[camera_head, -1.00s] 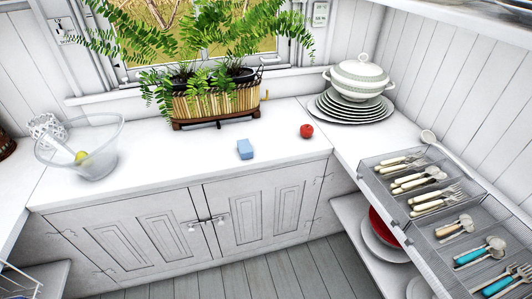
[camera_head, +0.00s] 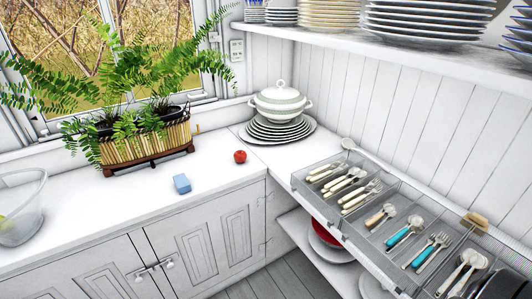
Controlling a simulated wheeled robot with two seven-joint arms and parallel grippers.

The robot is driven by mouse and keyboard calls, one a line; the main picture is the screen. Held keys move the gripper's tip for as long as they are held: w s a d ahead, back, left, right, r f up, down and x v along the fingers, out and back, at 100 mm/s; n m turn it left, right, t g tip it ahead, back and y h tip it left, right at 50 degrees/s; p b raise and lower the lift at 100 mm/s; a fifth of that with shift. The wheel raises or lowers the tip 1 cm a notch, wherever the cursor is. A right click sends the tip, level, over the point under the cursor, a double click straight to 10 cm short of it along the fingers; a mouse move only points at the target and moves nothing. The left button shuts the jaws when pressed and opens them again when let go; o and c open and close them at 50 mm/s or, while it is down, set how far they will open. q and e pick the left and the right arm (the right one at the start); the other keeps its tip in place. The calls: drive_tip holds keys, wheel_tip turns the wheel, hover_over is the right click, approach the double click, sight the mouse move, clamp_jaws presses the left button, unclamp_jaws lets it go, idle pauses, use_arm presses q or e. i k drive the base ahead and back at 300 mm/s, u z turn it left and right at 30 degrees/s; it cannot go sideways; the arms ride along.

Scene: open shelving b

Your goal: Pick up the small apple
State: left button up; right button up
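A small red apple (camera_head: 240,156) rests on the white countertop (camera_head: 215,172), in the middle of the head view. It stands clear of other things, with the stack of plates behind it to the right and a blue block to its left and nearer. Neither of my grippers shows in the head view.
A blue block (camera_head: 182,184) lies near the counter's front edge. A planter (camera_head: 146,146) with ferns stands behind. A tureen (camera_head: 280,100) sits on stacked plates (camera_head: 272,131). A clear cutlery tray (camera_head: 340,205) fills the right counter; a glass bowl (camera_head: 22,225) stands left. A plate shelf (camera_head: 330,42) hangs above.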

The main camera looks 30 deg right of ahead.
sight(241, 156)
drive_tip(key=z, duration=1.05)
drive_tip(key=i, duration=1.1)
drive_tip(key=z, duration=0.6)
